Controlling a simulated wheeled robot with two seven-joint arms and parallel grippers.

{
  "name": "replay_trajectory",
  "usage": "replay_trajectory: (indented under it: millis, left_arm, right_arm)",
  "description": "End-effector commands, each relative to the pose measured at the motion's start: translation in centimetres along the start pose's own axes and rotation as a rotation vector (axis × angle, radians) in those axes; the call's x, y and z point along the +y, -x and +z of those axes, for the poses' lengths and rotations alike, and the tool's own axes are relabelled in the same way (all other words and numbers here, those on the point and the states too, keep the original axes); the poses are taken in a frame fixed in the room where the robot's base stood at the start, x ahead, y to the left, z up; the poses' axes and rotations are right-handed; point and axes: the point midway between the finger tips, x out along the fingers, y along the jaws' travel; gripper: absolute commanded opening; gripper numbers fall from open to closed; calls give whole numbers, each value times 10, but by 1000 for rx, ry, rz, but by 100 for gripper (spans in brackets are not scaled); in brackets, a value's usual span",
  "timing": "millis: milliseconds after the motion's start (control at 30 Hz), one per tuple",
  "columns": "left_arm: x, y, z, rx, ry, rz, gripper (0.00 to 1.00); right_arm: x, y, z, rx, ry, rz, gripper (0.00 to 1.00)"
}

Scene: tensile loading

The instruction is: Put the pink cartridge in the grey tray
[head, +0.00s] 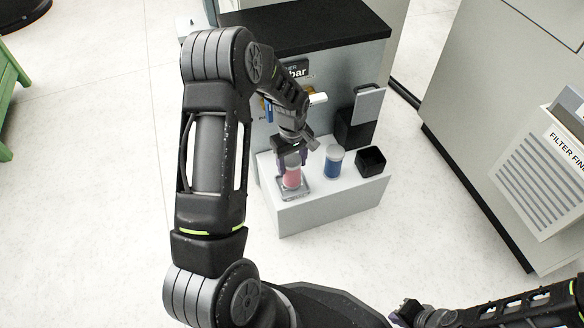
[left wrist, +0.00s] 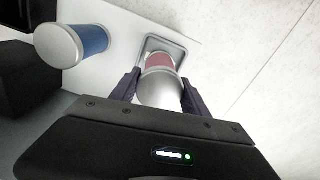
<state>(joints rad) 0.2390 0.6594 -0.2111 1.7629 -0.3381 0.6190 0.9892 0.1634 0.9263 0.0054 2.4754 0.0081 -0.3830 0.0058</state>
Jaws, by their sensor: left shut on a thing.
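The pink cartridge (head: 292,178) has a silver cap and stands upright at the grey tray (head: 304,190) on a light bench. In the left wrist view the pink cartridge (left wrist: 160,62) lies between the fingers, with its base inside the rim of the grey tray (left wrist: 181,46). My left gripper (head: 290,160) is shut on the cartridge from above; it also shows in the left wrist view (left wrist: 158,88). Whether the base rests on the tray floor is hard to tell. My right gripper (head: 408,312) is at the bottom right, away from the bench; its fingers are unclear.
A blue cartridge (head: 334,160) stands right of the tray, also in the left wrist view (left wrist: 92,40). A black open box (head: 371,162) is further right. A grey machine with a black top (head: 300,25) stands behind the bench (head: 330,205). Floor in front is clear.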

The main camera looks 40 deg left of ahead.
Motion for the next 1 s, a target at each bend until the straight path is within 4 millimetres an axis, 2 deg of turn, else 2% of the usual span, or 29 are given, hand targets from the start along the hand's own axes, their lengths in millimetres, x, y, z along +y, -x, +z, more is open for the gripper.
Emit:
replay_trajectory:
  millis: [33, 100, 533, 567, 800, 1000]
  left_arm:
    - [0, -11, 0, -1, -1, -1, 0]
    - [0, -15, 0, 0, -1, 1, 0]
    - [1, -20, 0, 1, -1, 2, 0]
    - [0, -19, 0, 0, 0, 1, 56]
    - [0, -19, 0, 0, 0, 1, 76]
    - [0, -19, 0, 0, 0, 1, 76]
  right_arm:
    - [2, -6, 0, 1, 0, 0, 0]
    - [2, -8, 0, 3, 0, 0, 0]
    - [3, -10, -1, 5, 0, 0, 0]
    - [2, -9, -1, 4, 0, 0, 0]
    - [2, -9, -1, 4, 0, 0, 0]
    - [2, -8, -1, 4, 0, 0, 0]
